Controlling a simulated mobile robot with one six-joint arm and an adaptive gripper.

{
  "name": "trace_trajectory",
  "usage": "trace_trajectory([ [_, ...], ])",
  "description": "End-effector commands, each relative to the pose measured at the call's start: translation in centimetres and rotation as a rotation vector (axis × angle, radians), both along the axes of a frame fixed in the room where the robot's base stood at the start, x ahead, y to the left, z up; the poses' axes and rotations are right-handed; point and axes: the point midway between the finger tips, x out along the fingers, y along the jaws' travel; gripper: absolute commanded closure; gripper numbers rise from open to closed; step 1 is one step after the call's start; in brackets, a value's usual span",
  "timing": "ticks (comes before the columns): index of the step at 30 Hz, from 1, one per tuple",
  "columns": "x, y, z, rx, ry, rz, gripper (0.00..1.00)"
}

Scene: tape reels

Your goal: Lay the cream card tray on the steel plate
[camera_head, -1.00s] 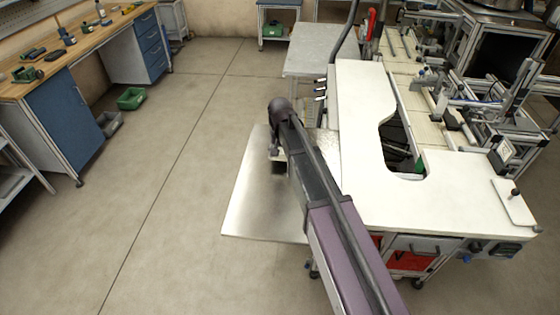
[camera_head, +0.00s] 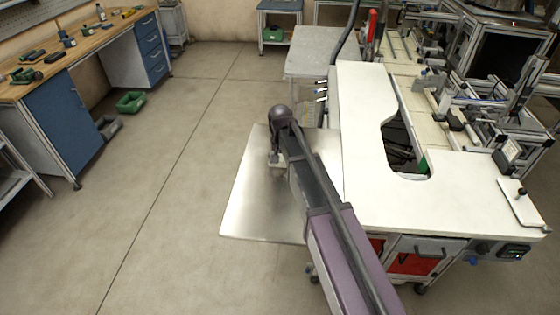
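The steel plate (camera_head: 250,208) is a bare, shiny flat surface left of the white worktop. My arm reaches across it from the lower right. My gripper (camera_head: 277,168) points down over the plate, and the arm partly covers it. A small pale patch shows at the fingertips, with a dark blurred shadow or reflection beneath. I cannot tell whether this patch is part of the cream card tray, or whether the fingers are open or shut. I cannot make out the cream card tray for certain anywhere in view.
The white worktop (camera_head: 365,180) with a cut-out adjoins the plate on the right, with machinery behind it. A pale ribbed object (camera_head: 309,115) stands beyond the plate. A grey table (camera_head: 322,50) is at the back.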

Motion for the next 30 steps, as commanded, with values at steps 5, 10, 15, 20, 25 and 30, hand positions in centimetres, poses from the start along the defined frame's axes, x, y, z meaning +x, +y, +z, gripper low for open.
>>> trace_trajectory([
  [5,0.0,0.0,0.0,0.0,0.0,0.0,0.0],
  [10,0.0,0.0,0.0,0.0,0.0,0.0,0.0],
  [15,0.0,0.0,0.0,0.0,0.0,0.0,0.0],
  [20,0.0,0.0,0.3,0.0,0.0,0.0,0.0],
  [25,0.0,0.0,1.1,0.0,0.0,0.0,0.0],
  [30,0.0,0.0,2.4,0.0,0.0,0.0,0.0],
])
